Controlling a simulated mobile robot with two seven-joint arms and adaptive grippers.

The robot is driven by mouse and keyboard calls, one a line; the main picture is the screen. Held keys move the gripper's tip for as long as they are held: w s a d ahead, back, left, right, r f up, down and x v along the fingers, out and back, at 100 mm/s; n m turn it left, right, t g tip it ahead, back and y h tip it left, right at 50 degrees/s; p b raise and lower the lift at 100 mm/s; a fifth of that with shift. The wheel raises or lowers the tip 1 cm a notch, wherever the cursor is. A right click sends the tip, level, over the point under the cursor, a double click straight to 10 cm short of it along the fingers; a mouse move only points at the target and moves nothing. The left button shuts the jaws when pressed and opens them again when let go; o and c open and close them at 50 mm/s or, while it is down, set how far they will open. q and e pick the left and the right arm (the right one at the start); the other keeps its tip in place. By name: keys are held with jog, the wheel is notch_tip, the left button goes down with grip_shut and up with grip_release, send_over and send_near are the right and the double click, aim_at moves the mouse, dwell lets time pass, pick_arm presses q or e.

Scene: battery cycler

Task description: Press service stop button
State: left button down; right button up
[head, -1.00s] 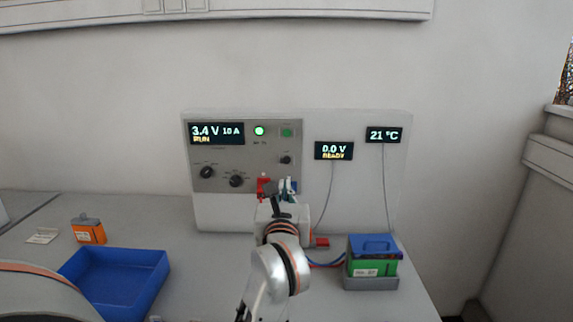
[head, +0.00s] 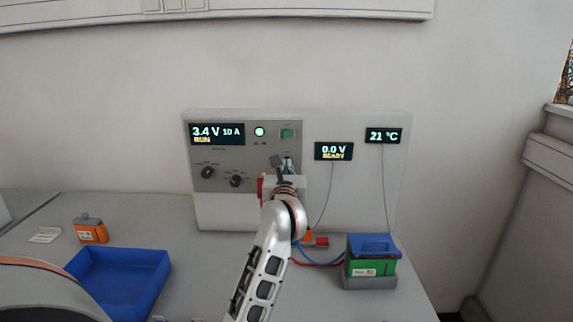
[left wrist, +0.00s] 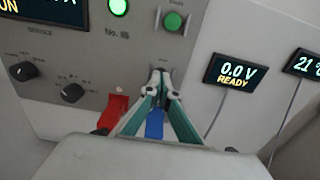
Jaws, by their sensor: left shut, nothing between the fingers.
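The grey control panel (head: 222,158) carries a green lamp (head: 260,132), a green button (head: 287,134) at upper right and two dark knobs (head: 207,172) at lower left. Its display reads 3.4 V, 10 A, RUN. A small dark control sat below the green button in the earlier head view; my left gripper (head: 288,163) now covers that spot. In the left wrist view the shut, empty fingertips (left wrist: 164,84) are at the panel, below the green button (left wrist: 173,22). Whether they touch is not clear. A red part (left wrist: 115,110) and a blue part (left wrist: 154,125) show by the fingers.
A blue tray (head: 160,270) and an orange container (head: 91,230) are on the table at left. A green battery with a blue top (head: 372,247) sits at right, with red and blue cables nearby. Screens show 0.0 V READY (head: 334,151) and 21 °C (head: 384,135).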

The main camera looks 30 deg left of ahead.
pick_arm(q)
jog(key=shift+w+a, duration=0.2)
jog(key=shift+w, duration=0.15)
